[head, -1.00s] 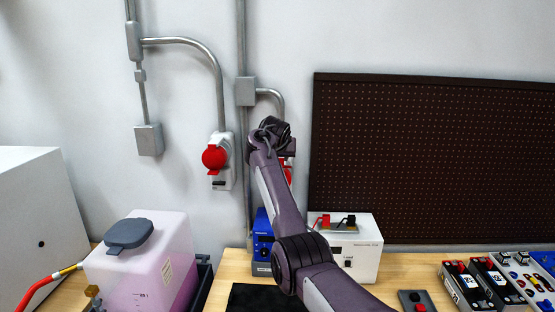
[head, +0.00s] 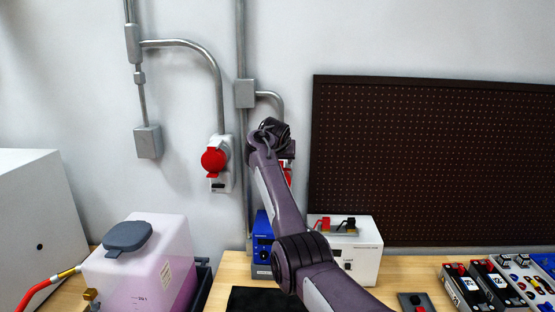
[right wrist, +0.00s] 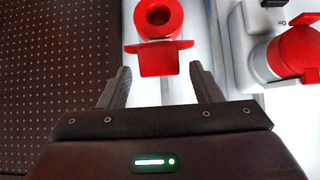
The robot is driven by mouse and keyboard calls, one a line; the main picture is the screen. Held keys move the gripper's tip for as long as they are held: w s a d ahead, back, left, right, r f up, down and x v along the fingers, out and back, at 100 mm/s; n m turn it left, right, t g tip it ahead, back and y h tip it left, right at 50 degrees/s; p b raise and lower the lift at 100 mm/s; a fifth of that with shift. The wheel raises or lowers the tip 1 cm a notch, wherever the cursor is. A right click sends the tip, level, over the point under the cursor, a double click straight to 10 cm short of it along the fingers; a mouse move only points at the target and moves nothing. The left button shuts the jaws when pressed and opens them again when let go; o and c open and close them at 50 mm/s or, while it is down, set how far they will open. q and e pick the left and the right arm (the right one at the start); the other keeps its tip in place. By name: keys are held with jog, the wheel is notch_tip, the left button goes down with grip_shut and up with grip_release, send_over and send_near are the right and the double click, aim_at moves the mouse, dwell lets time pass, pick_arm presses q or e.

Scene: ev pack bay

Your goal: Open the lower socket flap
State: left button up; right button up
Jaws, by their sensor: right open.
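A red socket (right wrist: 158,17) with a red flap-like plate (right wrist: 160,58) on its near side is in the right wrist view. I cannot tell whether this flap is open. In the head view my right arm mostly hides this socket, leaving a red strip (head: 288,173). It looks slightly lower than the other red socket (head: 214,160), which also shows in the right wrist view (right wrist: 292,52). My right gripper (right wrist: 160,74) is open and empty, its fingers apart on either side of the red plate; contact is not clear. My left gripper is not in view.
A dark pegboard (head: 430,160) is on the wall to the right. Grey conduits (head: 242,45) run above the sockets. A blue unit (head: 262,245), a white box (head: 360,255) and a tank of pink liquid (head: 140,275) stand on the bench below.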

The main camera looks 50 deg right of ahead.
jog(key=b+v, duration=0.3)
jog(key=v, duration=0.4)
jog(key=shift+s+a+r, duration=0.2)
